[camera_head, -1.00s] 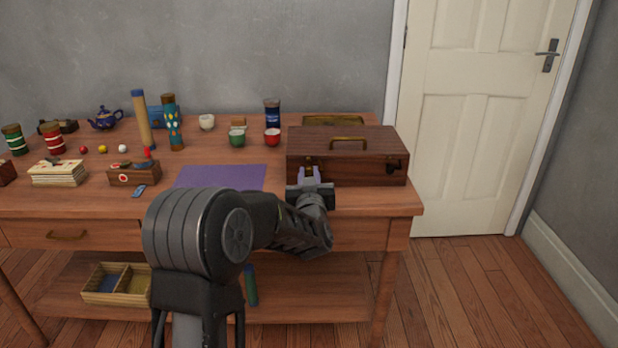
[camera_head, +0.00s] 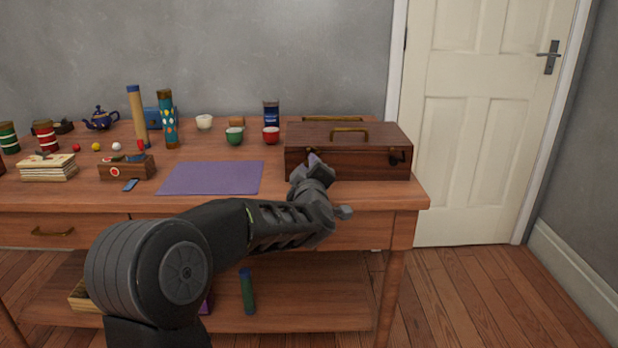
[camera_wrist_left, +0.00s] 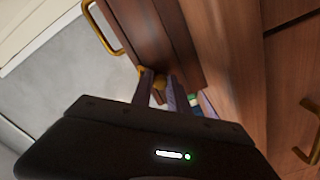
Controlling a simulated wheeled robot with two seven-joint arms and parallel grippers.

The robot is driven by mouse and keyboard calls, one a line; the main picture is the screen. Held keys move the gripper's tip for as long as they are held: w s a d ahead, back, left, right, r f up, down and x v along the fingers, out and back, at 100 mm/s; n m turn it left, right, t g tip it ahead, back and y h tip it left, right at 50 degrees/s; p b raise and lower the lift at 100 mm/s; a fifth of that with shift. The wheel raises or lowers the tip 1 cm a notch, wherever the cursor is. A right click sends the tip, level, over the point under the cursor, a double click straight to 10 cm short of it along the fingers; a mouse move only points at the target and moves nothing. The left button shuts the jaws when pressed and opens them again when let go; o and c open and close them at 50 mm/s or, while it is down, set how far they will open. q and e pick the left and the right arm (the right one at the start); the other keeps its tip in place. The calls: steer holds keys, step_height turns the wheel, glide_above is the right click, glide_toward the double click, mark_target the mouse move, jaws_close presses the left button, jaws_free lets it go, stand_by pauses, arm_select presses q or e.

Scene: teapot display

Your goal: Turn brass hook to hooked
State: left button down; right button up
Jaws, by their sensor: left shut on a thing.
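The dark wooden case (camera_head: 350,160) stands closed at the right end of the table, with a brass handle (camera_head: 349,132) on its lid. My left gripper (camera_head: 313,160) is at the left part of the case's front face, rolled to one side. In the left wrist view its fingers (camera_wrist_left: 164,88) are shut on the brass hook (camera_wrist_left: 158,86), a small piece of which shows between them. The hook's exact angle is hidden by the fingers. In the head view the gripper covers the hook. My right gripper is not in view.
A dark latch (camera_head: 397,158) sits at the right of the case's front. A purple mat (camera_head: 212,178) lies left of the gripper. A red cup (camera_head: 271,135), green cup (camera_head: 234,136) and blue tin (camera_head: 271,113) stand left of the case. A drawer pull (camera_wrist_left: 310,130) shows below.

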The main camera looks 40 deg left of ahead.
arm_select(q)
steer(key=shift+n+b, duration=1.05)
steer(key=shift+n, duration=0.45)
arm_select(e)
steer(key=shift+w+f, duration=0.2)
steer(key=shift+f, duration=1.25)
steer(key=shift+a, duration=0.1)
arm_select(q)
steer(key=c, duration=1.3)
jaws_free()
steer(key=p+v, duration=0.1)
steer(key=v, duration=0.6)
steer(key=shift+s+d+p, duration=0.25)
steer(key=shift+s+p, duration=0.05)
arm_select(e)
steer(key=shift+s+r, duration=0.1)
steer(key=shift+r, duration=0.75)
